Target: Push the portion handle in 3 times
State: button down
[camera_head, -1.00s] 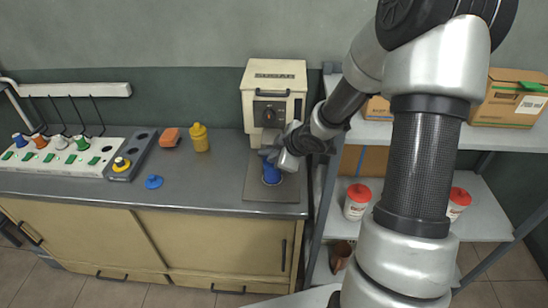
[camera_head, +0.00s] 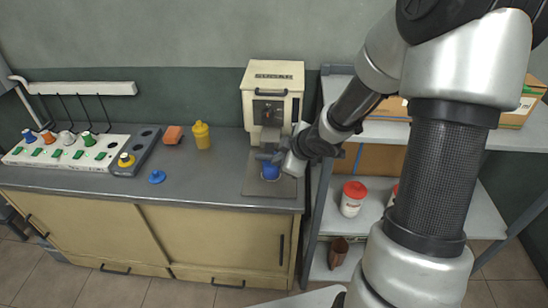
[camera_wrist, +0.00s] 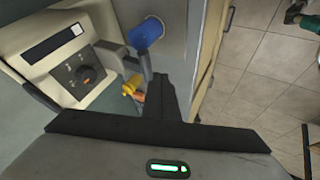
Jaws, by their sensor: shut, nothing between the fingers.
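The cream press (camera_head: 272,77) stands on the counter with a dark front panel. A blue cup (camera_head: 270,171) stands on its grey base plate (camera_head: 254,186). My gripper (camera_head: 262,157) is shut and empty at the cup's upper part in the picture; I cannot tell whether it touches it. In the wrist view, the dark fingers (camera_wrist: 162,92) are below the blue cup (camera_wrist: 146,33), and the press front (camera_wrist: 96,88) with its round dial is at left. A yellow and orange part (camera_wrist: 134,86) shows beside the fingers. I cannot make out which part is the portion handle.
A white rack (camera_head: 70,150) holds several coloured pieces. Metal shelves with a red-lidded tub (camera_head: 353,198) stand at right.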

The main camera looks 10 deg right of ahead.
jog(key=shift+p+v, duration=0.65)
jog(key=shift+v, duration=1.3)
